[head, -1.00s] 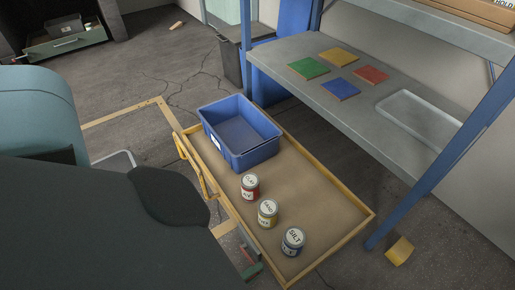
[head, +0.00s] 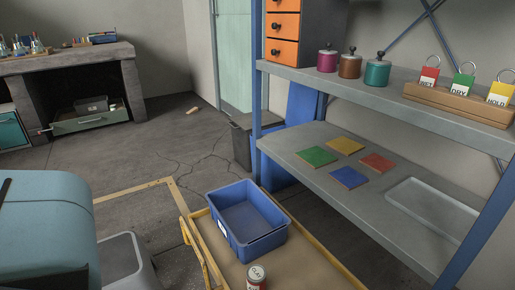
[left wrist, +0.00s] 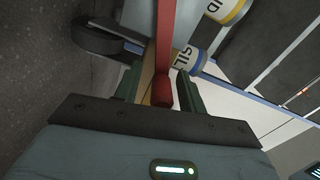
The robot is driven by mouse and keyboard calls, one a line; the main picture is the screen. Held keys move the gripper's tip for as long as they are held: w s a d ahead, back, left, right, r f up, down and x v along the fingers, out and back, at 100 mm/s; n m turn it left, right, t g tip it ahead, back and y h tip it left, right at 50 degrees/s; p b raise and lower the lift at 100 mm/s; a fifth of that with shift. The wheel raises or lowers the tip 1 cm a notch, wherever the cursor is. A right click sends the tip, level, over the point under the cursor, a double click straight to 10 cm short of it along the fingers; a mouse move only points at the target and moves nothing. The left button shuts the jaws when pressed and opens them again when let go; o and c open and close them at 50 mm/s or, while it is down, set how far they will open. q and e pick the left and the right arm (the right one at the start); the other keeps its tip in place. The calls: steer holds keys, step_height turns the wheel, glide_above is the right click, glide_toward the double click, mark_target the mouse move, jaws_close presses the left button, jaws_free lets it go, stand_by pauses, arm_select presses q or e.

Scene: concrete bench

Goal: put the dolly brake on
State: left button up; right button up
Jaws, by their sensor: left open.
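The dolly (head: 205,262) is a tan deck with a yellow wooden rim, at the bottom of the head view. A dark wheel (left wrist: 98,38) shows at upper left in the left wrist view. A red bar with a rounded end (left wrist: 164,60), seemingly the brake lever, runs down from the top of that view. My left gripper (left wrist: 158,80) is open, with its dark green fingers on either side of the bar. I cannot tell whether they touch it. My right gripper is in neither view.
A blue crate (head: 229,239) and a clay can (head: 257,277) stand on the dolly. The silt can (left wrist: 186,61) and a yellow-banded can (left wrist: 228,10) show in the wrist view. A shelf rack (head: 325,170) with coloured tiles stands right. Cracked floor (head: 160,145) lies open behind.

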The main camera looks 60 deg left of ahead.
arm_select(q)
steer(key=s+p, duration=0.1)
steer(key=s, duration=0.6)
steer(key=shift+s+a, duration=0.15)
steer(key=shift+s, duration=0.25)
